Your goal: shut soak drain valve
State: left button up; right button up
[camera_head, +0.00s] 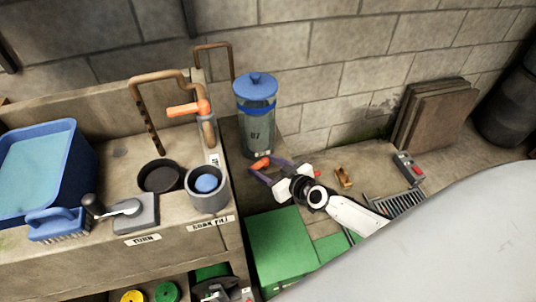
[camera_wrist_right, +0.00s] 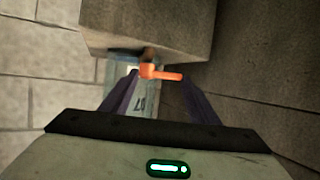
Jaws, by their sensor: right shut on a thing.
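The valve with an orange lever (camera_head: 260,163) sits low on a tall grey-blue canister with a blue lid (camera_head: 256,105), marked 07. My right gripper (camera_head: 266,169) reaches it from the lower right. In the right wrist view the orange lever (camera_wrist_right: 160,73) lies across between the purple fingertips (camera_wrist_right: 157,74), and the gripper is shut on it. The lever points sideways to the right there. Its pivot is partly hidden. My left gripper is not in view.
Another orange handle (camera_head: 188,108) sits on the copper pipe above the bench. A grey cup with a blue ball (camera_head: 207,201), a black bowl (camera_head: 160,178) and a blue tub (camera_head: 70,145) stand on the bench. A green box (camera_head: 280,240) lies below my right arm.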

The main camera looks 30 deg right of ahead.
jog(key=h+p, duration=0.1)
jog(key=a+r+m+h+p, duration=0.1)
jog(key=p, duration=0.1)
jog(key=shift+w+m, duration=0.1)
jog(key=shift+m, duration=0.2)
jog(key=shift+w+a+f+m+h+p, duration=0.15)
jog(key=shift+f+m+h+p, duration=0.05)
jog(key=shift+m+h+p, duration=0.3)
jog(key=shift+w+a+f+m+h+p, duration=0.1)
jog(key=shift+f+m+h+p, duration=0.05)
jog(key=shift+m+h+p, duration=0.35)
jog(key=shift+w+f+m+h+p, duration=0.15)
jog(key=shift+m+h+p, duration=0.15)
jog(key=shift+m+h, duration=0.3)
jog(key=o, duration=1)
